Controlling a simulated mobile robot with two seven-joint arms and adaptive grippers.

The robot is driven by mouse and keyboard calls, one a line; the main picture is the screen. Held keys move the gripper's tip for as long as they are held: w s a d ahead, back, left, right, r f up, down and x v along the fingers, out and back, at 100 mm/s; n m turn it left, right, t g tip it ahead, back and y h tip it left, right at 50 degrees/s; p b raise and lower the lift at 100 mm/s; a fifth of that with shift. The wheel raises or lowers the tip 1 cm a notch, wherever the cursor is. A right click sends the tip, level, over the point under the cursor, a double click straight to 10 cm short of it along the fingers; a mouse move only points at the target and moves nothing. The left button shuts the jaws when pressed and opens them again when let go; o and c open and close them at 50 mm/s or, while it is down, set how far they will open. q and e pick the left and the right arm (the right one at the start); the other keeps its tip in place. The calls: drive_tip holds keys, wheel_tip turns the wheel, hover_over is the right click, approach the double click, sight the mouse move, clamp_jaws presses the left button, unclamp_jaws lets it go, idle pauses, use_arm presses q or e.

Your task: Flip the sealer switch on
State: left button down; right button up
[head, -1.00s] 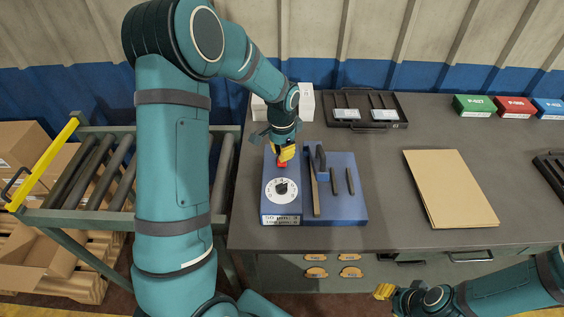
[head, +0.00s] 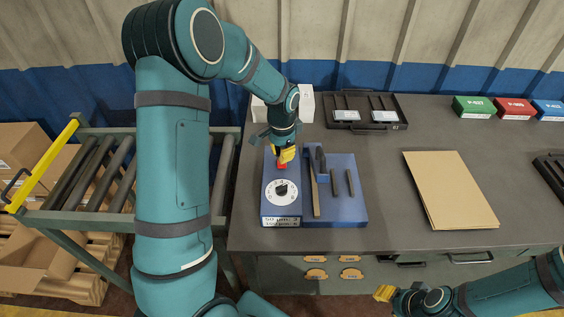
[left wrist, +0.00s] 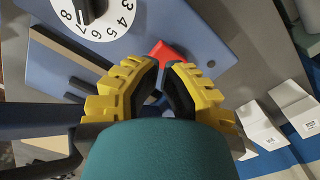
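The blue sealer (head: 325,217) stands near the table's left end, with a white dial (head: 282,199) and a black knob. Its red switch (head: 282,167) is behind the dial and partly hidden by my left gripper (head: 284,161). In the left wrist view, the red switch (left wrist: 168,53) lies just beyond the fingertips of my left gripper (left wrist: 168,67). The yellow-backed fingers are close together with a narrow gap and hold nothing. Whether they touch the switch is unclear. My right gripper (head: 384,293) is low in front of the table; its finger gap is unclear.
A cardboard folder (head: 450,190) lies right of the sealer. A black tray (head: 365,111) and white boxes (head: 306,104) stand behind it. Green (head: 474,106), red (head: 515,108) and blue boxes line the back right. A roller conveyor (head: 100,180) is at left.

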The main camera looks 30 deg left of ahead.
use_arm(q)
drive_tip(key=shift+f+b, duration=1.2)
drive_tip(key=shift+f, duration=0.6)
idle(1.1)
drive_tip(key=shift+r, duration=0.1)
drive_tip(key=shift+r+p, duration=2.55)
drive_tip(key=shift+r, duration=0.9)
